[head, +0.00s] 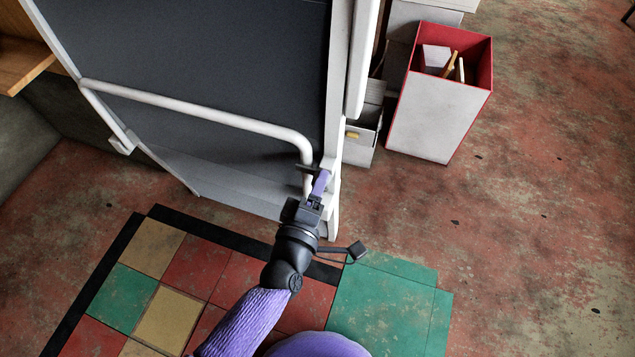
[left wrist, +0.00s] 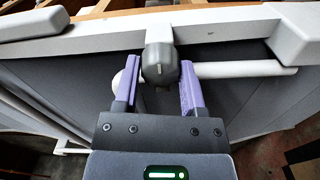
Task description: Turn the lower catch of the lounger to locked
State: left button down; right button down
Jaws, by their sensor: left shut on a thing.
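The lounger has a dark grey panel (head: 215,65) in a white frame and stands upright, with a white tube bar (head: 200,112) across it. Its lower catch, a dark grey knob (left wrist: 160,65) with a pale mark, sits on the white frame in the left wrist view. My left gripper (head: 321,182) is at the lounger's lower right frame post. Its purple fingers (left wrist: 158,88) are on either side of the knob and shut on it. In the head view the gripper mostly hides the catch. I cannot tell its locked or unlocked marking. My right gripper is not in view.
A white box with a red rim (head: 440,115) holds several items and stands right of the lounger. Grey boxes (head: 360,145) stand beside it. A wooden ledge (head: 22,62) is at the far left. Coloured floor tiles (head: 160,315) lie in front. The floor at right is clear.

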pick_arm(q)
jog(key=shift+w+r, duration=0.1)
jog(key=shift+r, duration=0.25)
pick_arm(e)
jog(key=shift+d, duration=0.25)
pick_arm(q)
jog(key=c, duration=0.6)
grip_release()
jog(key=o, duration=0.4)
jog(key=shift+f, duration=0.1)
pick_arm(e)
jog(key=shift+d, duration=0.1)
pick_arm(q)
jog(key=shift+s, duration=0.2)
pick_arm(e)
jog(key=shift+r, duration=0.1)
pick_arm(q)
jog(key=p+v, duration=0.3)
jog(key=v, duration=0.6)
jog(key=shift+s+a, duration=0.2)
jog(key=shift+s, duration=0.15)
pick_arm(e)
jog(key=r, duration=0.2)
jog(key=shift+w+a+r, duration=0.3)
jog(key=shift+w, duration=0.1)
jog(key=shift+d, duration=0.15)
